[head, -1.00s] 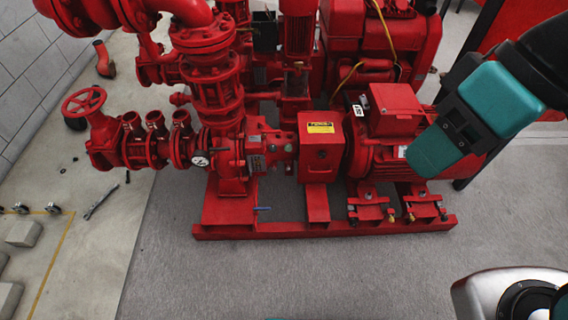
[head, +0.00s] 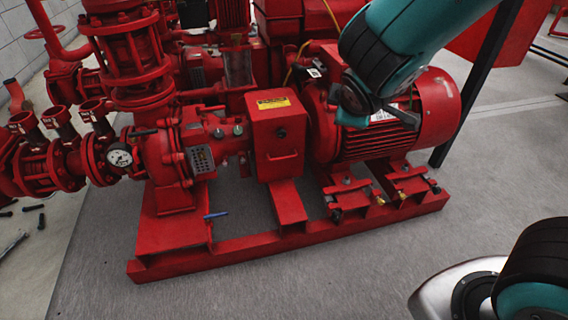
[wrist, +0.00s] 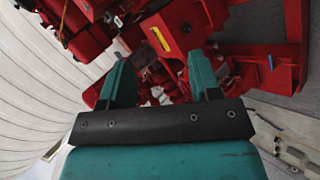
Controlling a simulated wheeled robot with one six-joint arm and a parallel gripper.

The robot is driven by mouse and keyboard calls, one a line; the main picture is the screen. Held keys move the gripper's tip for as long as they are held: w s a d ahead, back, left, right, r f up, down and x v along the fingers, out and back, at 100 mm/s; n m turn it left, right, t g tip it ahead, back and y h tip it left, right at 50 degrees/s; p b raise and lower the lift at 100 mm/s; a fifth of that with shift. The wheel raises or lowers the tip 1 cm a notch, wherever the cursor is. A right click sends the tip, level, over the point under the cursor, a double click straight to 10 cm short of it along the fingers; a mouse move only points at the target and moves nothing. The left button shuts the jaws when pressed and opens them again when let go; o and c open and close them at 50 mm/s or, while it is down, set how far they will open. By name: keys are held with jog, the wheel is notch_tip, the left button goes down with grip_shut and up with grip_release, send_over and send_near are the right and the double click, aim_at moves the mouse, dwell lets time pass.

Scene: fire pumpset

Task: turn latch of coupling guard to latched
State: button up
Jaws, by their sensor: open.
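The coupling guard (head: 262,150) is a red box with a yellow label between the pump and the motor. A small dark round latch (head: 282,133) sits on its front face, above a thin red handle; its turned position is too small to tell. The guard also shows tilted in the wrist view (wrist: 178,22), ahead of the fingers. My gripper (head: 380,110) is in front of the motor, to the right of the guard and apart from it. In the wrist view my gripper (wrist: 160,82) has its two teal fingers apart, with nothing held between them.
The red motor (head: 435,110) stands right of the guard, and the pump with a gauge (head: 119,157) stands left. A blue-handled valve (head: 216,215) sticks out low near the red base frame (head: 300,238).

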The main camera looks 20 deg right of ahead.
jog(key=w+f+n+t+h+b, duration=0.1)
jog(key=w+f+n+t+b, duration=0.2)
jog(key=f+b, duration=0.4)
jog(key=w+f+n+t+b, duration=0.25)
jog(key=f+n+b, duration=0.25)
jog(key=f+b, duration=0.25)
jog(key=n+t+y+p, duration=0.3)
jog(key=n+y+p, duration=0.15)
jog(key=n, duration=0.65)
send_near(283, 134)
jog(key=w, duration=0.7)
jog(key=shift+w+f, duration=0.25)
jog(key=shift+w+a+r+n, duration=0.1)
jog(key=shift+w+n, duration=0.2)
jog(key=shift+w, duration=0.35)
jog(key=shift+c, duration=0.2)
jog(key=c, duration=0.9)
